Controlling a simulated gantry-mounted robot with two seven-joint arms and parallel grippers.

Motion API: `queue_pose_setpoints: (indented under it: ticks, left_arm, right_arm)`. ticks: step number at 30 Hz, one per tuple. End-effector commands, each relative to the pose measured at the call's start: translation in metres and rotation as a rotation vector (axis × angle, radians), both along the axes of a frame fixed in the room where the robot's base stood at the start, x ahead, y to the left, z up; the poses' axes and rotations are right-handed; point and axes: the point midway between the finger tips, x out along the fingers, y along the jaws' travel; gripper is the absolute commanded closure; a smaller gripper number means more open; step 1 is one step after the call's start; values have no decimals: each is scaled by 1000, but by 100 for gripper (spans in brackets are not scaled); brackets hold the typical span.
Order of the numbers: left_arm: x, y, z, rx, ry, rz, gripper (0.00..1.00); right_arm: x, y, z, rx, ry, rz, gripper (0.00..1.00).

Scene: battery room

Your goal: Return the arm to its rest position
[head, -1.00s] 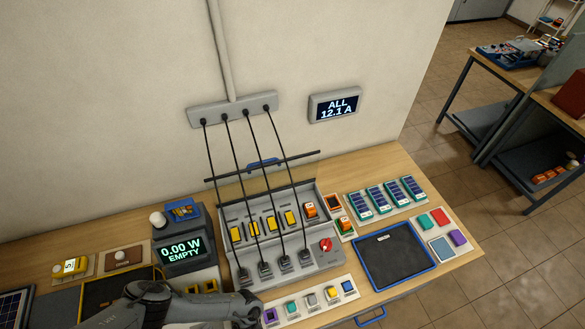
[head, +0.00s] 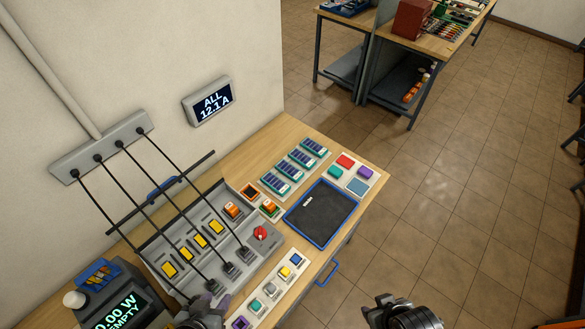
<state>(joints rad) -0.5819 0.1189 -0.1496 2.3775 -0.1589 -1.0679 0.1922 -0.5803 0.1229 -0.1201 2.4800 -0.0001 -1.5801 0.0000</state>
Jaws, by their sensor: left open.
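My left gripper (head: 205,312) is at the bottom edge, left of centre, in front of the grey charging unit (head: 190,262). It is partly cut off by the frame, and I see nothing held in it. It is close to the left end of the pale strip of coloured blocks (head: 268,290). A dark rounded part of my right arm shows at the bottom, right of the bench; its gripper fingers are not visible.
Black cables (head: 152,200) run from the wall socket strip (head: 102,145) to the charging unit. A wall display (head: 210,101) reads ALL 12.1 A. A blue-rimmed dark tray (head: 320,214) and solar-like blue cells (head: 288,170) lie on the bench. Open floor (head: 430,190) lies right.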

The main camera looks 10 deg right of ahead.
Motion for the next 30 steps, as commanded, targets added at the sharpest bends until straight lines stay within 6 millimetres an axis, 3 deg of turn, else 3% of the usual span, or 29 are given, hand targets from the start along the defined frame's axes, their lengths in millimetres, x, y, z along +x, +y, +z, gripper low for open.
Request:
queue_pose_setpoints:
  ticks: [1,3,7,14,30]
  left_arm:
    - [-5,20,10,41,40,40,60]
    - [-16,37,15,81,113,71,60]
    - [-41,48,11,125,253,78,60]
    - [-63,53,1,174,379,37,60]
    - [-63,53,0,180,375,24,60]
  right_arm:
    - [0,0,0,1,0,-1,57]
    - [0,1,0,3,-1,-2,57]
    - [0,2,0,7,0,-4,57]
    - [0,2,0,7,0,-4,57]
    - [0,0,0,-1,0,1,57]
